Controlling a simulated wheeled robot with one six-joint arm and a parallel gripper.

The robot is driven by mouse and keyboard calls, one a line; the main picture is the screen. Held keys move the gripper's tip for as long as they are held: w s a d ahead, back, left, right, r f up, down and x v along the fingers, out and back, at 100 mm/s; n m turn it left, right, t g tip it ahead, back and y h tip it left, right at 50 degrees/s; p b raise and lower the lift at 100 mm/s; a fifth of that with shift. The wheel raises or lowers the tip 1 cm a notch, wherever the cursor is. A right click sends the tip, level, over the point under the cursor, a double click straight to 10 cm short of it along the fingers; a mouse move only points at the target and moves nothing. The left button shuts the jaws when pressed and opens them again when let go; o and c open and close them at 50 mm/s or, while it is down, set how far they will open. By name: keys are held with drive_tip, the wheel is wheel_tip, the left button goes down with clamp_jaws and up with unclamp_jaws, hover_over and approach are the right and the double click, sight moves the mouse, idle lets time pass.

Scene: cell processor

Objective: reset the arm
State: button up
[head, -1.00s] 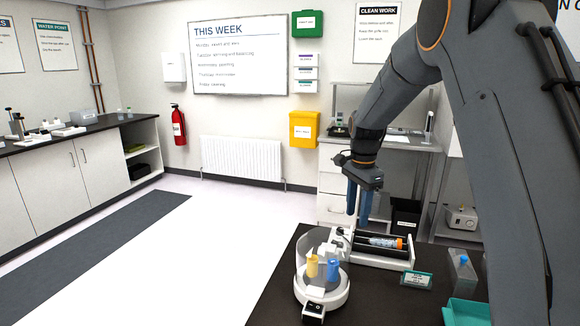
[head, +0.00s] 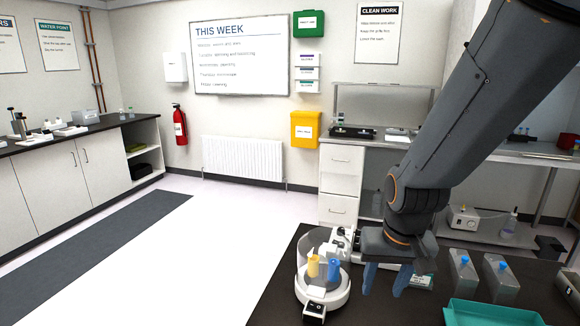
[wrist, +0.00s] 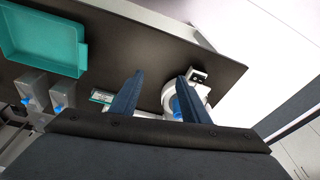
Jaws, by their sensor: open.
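My gripper (head: 384,280) points down over the dark bench top (head: 285,312), with its two blue fingers apart and nothing between them. In the wrist view the fingers (wrist: 160,95) are also spread and empty. A round white device (head: 327,297) with a clear curved shield stands left of my gripper. It holds a yellow tube (head: 313,266) and a blue tube (head: 333,268). My gripper and forearm hide most of the white roller unit behind them and part of a small green-edged label (head: 423,281).
A teal tray (head: 490,313) lies at the bench's front right. A drawer unit (head: 340,180) and side bench stand behind. Open floor (head: 215,250) lies to the left.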

drive_tip(key=s+f+n+g+b, duration=0.1)
drive_tip(key=s+f+b, duration=0.4)
drive_tip(key=f+b, duration=0.5)
wheel_tip(320, 180, down, 2)
drive_tip(key=shift+f+g, duration=0.1)
drive_tip(key=shift+g, duration=0.4)
